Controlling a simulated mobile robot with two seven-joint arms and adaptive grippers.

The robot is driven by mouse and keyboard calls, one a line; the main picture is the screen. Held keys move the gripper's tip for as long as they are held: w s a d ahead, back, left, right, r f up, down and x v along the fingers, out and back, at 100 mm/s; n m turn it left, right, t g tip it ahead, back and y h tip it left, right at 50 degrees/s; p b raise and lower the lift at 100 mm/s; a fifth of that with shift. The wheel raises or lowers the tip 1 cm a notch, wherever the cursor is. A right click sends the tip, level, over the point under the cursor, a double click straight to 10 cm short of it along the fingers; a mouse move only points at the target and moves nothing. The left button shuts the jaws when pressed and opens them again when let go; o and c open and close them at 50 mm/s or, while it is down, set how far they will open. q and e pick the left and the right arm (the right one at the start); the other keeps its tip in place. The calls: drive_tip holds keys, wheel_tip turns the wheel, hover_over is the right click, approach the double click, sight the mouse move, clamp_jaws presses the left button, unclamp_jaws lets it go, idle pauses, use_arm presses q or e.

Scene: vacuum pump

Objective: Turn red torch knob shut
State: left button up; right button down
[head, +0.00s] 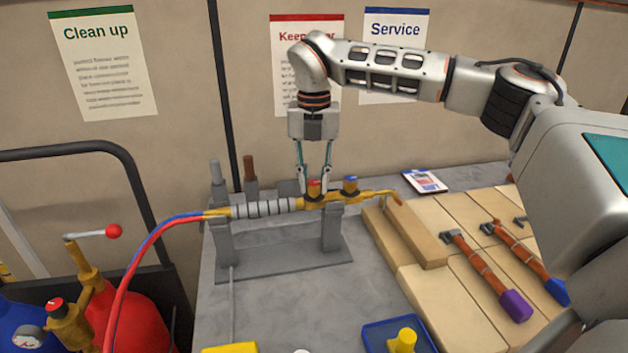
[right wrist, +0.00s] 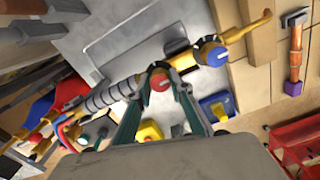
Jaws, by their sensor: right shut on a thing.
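The brass torch (head: 274,207) lies level across a grey metal stand (head: 332,232), with red and blue hoses running to its left end. The red torch knob (head: 314,186) sits on top of the torch body, left of the blue torch knob (head: 350,184). My right gripper (head: 314,184) reaches down from above and is shut on the red knob. In the right wrist view the red knob (right wrist: 160,82) shows between the two fingertips, and the blue knob (right wrist: 213,53) is just to its right. My left gripper is not in view.
A red cylinder (head: 135,322) with a red-tipped valve lever (head: 113,231) and a blue cylinder (head: 20,325) stand at lower left. Wooden boards (head: 450,300) with hammers (head: 487,275) lie at right. A blue tray (head: 375,334) holds a yellow item at the front.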

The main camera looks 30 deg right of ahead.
sight(314, 183)
drive_tip(key=c, duration=1.8)
unclamp_jaws()
wheel_tip(314, 183, up, 12)
drive_tip(key=shift+s+f, duration=0.1)
